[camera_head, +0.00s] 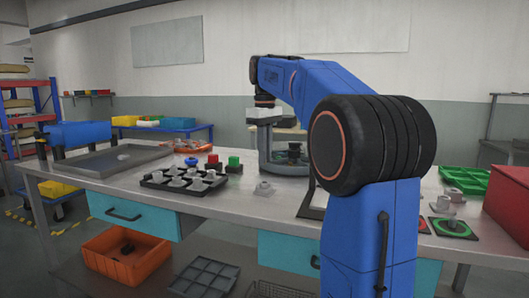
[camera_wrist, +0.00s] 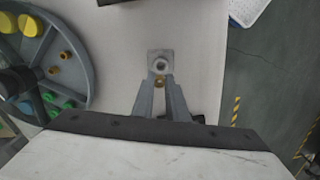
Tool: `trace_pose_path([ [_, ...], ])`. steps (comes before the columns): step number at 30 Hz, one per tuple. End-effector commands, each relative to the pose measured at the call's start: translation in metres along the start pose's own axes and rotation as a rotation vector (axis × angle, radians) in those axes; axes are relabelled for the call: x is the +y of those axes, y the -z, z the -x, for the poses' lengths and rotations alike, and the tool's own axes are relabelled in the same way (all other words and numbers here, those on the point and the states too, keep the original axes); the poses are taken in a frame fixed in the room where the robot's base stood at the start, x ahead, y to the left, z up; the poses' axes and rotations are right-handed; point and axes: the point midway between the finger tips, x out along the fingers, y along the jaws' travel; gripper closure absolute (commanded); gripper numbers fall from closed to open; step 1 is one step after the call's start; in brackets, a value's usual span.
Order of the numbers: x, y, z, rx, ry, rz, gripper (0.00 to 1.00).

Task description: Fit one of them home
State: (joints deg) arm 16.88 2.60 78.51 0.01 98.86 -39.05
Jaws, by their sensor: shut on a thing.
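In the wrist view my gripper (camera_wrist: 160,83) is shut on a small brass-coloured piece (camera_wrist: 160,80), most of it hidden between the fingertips. Just beyond the tips in the picture is a grey square-based fitting (camera_wrist: 160,60) with a round raised hole, on the pale tabletop. I cannot tell whether the brass piece touches it. A grey round tray (camera_wrist: 84,75) at the left holds yellow, green and more small brass-coloured pieces (camera_wrist: 65,55). In the head view my arm reaches over the back of the bench; the fingertips and held piece cannot be made out.
The steel bench (camera_head: 110,178) carries a black tray (camera_head: 155,181) of grey parts, a loose grey part (camera_head: 263,188), red and green blocks, and a green crate (camera_head: 466,179). A red box (camera_head: 510,200) stands at the right. In the wrist view the tabletop ends right of the fitting.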

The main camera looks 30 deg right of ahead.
Motion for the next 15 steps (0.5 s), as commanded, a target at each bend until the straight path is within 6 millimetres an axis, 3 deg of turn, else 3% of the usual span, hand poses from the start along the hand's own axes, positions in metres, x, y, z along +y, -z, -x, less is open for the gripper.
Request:
trace_pose_path([
  [15,-0.001,0.0,-0.046,-0.001,0.0,0.001,1.0],
])
